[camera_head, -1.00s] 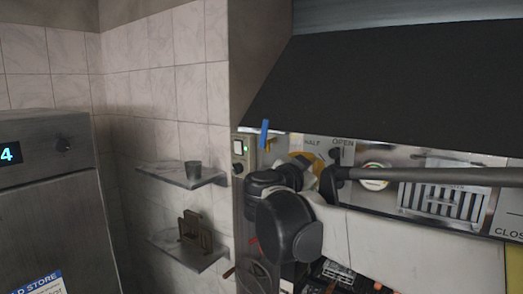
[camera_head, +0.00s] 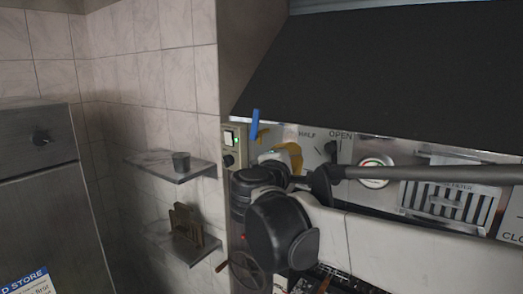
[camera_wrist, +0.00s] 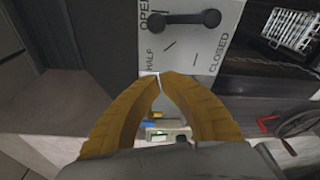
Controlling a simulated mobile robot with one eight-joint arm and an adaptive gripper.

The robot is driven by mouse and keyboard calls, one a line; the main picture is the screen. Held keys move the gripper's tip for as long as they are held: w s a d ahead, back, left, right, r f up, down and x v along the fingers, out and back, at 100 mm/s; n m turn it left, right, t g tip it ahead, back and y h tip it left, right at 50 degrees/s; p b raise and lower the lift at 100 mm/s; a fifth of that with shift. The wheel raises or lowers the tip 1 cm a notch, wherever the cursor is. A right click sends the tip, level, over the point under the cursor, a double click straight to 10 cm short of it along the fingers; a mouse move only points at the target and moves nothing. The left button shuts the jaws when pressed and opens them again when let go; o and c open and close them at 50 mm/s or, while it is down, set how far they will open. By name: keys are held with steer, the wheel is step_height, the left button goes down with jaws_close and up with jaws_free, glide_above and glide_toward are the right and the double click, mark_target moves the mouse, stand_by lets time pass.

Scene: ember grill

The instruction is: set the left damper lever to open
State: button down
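The left damper lever (camera_wrist: 182,19) is a black bar handle on a pale plate (camera_wrist: 188,66) marked OPEN, HALF and CLOSED, at the top of the wrist view. Its left end lies beside the OPEN label, and its bar points away from the HALF and CLOSED ticks. In the head view the lever (camera_head: 331,150) shows just under the OPEN label. My gripper (camera_wrist: 160,75) has yellow fingers with tips together and nothing between them. It is at the plate's lower edge in the wrist view, apart from the lever. In the head view my gripper (camera_head: 291,156) is left of the lever, partly hidden by my arm.
A control box (camera_head: 233,145) with a green light and a blue upright piece (camera_head: 254,124) are left of the plate. A gauge (camera_head: 374,172) and slotted vent (camera_head: 447,197) are to the right. A dark hood (camera_head: 390,80) overhangs. Shelves with a cup (camera_head: 181,161) stand left.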

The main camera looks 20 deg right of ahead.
steer(key=p+x, duration=0.1)
steer(key=x, duration=0.8)
steer(key=shift+p, duration=0.35)
steer(key=s+d, duration=0.1)
steer(key=s+r, duration=0.1)
steer(key=s, duration=0.1)
steer(key=s+d+p, duration=0.1)
steer(key=s, duration=0.1)
steer(key=shift+d+r, duration=0.25)
steer(key=shift+d, duration=0.1)
